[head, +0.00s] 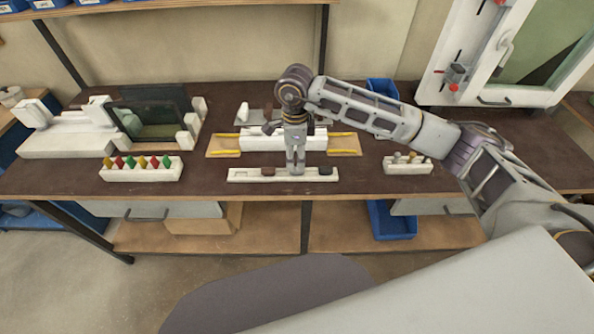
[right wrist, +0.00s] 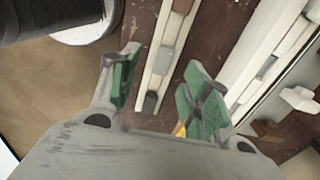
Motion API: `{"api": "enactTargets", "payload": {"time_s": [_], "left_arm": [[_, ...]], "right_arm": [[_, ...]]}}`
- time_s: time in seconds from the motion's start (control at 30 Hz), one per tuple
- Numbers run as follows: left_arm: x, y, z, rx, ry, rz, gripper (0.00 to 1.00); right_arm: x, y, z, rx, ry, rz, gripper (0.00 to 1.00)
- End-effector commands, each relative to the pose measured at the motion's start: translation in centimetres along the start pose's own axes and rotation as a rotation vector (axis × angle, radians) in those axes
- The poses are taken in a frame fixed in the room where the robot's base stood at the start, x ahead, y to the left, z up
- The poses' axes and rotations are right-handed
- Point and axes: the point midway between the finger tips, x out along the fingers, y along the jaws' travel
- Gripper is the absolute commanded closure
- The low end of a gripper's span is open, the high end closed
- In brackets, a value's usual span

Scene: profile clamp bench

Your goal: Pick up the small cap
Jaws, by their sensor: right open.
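A low white holder (head: 240,175) lies along the bench's front edge with small caps in it. In the right wrist view the holder shows a brown cap (right wrist: 182,6), a grey one (right wrist: 162,60) and a smaller dark grey one (right wrist: 150,102). I cannot tell for certain which is the small cap. My right gripper (head: 296,171) points down over the middle of the holder, hiding part of it. Its green-padded fingers (right wrist: 162,65) are open and empty, either side of the holder in that view.
Behind the holder lies a white profile (head: 270,142) on a tray with yellow strips. A white block with coloured pegs (head: 140,173) stands left, and another small peg block (head: 407,168) right.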

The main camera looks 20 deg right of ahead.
Motion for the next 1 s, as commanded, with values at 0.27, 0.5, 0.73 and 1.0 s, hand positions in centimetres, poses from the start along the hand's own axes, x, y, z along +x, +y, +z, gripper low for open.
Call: {"api": "enactTargets", "payload": {"time_s": [0.27,0.5,0.73,1.0], "left_arm": [[-0.1,-0.2,-0.2,0.001,0.001,-0.002,0.53],[0.0,-0.3,-1.1,0.001,0.011,-0.003,0.53],[-0.4,0.1,-1.6,-0.001,0.017,0.001,0.53],[-1.0,1.0,-1.4,-0.003,0.014,0.011,0.53]], "right_arm": [[1.1,0.0,0.0,0.0,0.0,-0.001,0.53],[1.1,0.0,0.0,0.0,0.0,0.0,0.53],[2.3,-0.3,-0.2,0.001,0.0,0.001,0.53],[5.2,-0.7,-0.4,0.0,0.0,0.002,0.53]]}}
